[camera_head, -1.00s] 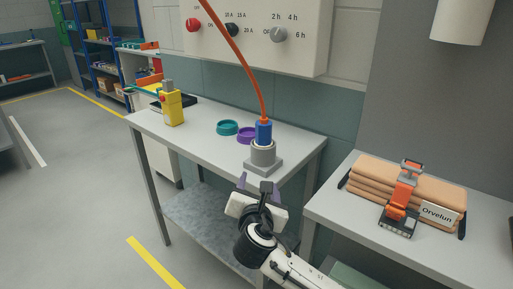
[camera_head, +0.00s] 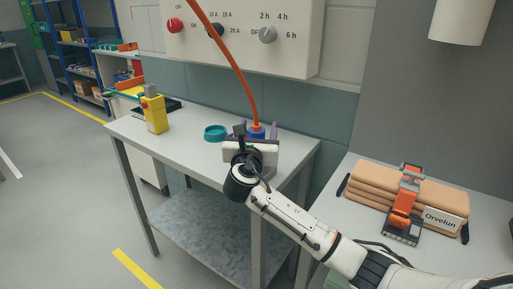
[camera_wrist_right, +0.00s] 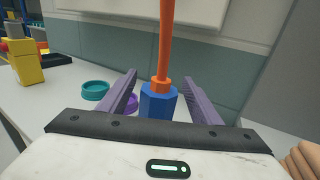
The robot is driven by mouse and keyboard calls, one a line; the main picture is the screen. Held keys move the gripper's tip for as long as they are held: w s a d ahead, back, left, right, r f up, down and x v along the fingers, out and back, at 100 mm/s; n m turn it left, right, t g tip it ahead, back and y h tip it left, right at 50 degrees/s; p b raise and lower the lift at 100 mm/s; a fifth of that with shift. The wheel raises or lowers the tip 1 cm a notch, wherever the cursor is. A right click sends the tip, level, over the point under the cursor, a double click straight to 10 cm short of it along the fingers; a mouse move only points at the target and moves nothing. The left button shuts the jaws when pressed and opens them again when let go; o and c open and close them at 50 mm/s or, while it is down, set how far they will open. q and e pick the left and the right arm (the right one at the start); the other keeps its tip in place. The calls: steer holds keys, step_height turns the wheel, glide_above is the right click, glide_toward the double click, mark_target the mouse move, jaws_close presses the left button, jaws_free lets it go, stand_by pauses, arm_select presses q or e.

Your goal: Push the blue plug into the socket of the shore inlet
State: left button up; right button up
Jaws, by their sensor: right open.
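The blue plug (camera_head: 257,131) with its orange cable (camera_head: 232,62) stands upright on the workbench, above the shore inlet. In the right wrist view the plug (camera_wrist_right: 158,102) sits between the two purple fingers of my right gripper (camera_wrist_right: 161,84). The fingers are open, with a gap visible on both sides of the plug. In the head view my right gripper (camera_head: 257,131) covers the grey shore inlet and its socket almost wholly, so how deep the plug sits cannot be seen. My left gripper is not in view.
A yellow box (camera_head: 154,114) stands further left on the bench. The control panel (camera_head: 245,35) hangs behind. Tan folded pads (camera_head: 372,188) with an orange clamp (camera_head: 404,205) lie on the right table.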

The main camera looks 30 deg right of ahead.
steer(key=shift+x, duration=1.05)
jaws_close()
